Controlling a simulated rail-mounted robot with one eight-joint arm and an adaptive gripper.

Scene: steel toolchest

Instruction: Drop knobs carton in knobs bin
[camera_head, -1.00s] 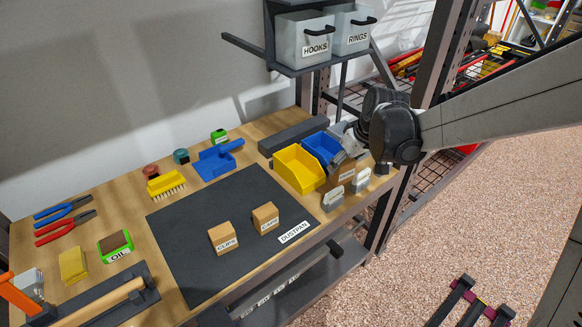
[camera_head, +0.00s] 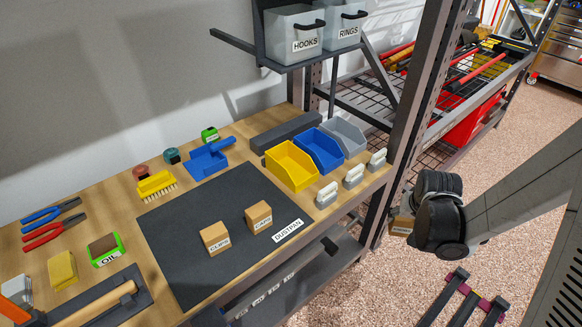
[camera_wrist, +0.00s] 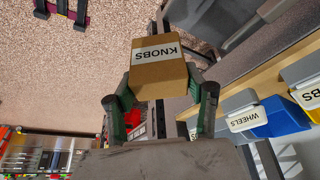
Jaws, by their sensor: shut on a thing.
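The knobs carton (camera_wrist: 158,75) is a small brown box with a white KNOBS label. My gripper (camera_wrist: 161,88) is shut on it, one finger on each side. In the head view the carton (camera_head: 401,226) is partly hidden by my wrist, off the bench's right end and apart from the bins. A yellow bin (camera_head: 292,166) stands on the bench beside a blue bin (camera_head: 319,148) and a grey bin (camera_head: 345,134). In the wrist view, a cut-off label ending in OBS (camera_wrist: 303,71) stands by the yellow bin, and a WHEELS label (camera_wrist: 244,119) by the blue bin.
White label holders (camera_head: 353,177) stand before the bins. A shelf upright (camera_head: 408,130) rises between the bins and my gripper. HOOKS (camera_head: 294,35) and RINGS (camera_head: 342,28) bins hang above. CLIPS (camera_head: 215,238) and CAPS (camera_head: 259,217) cartons sit on the dark mat (camera_head: 180,229).

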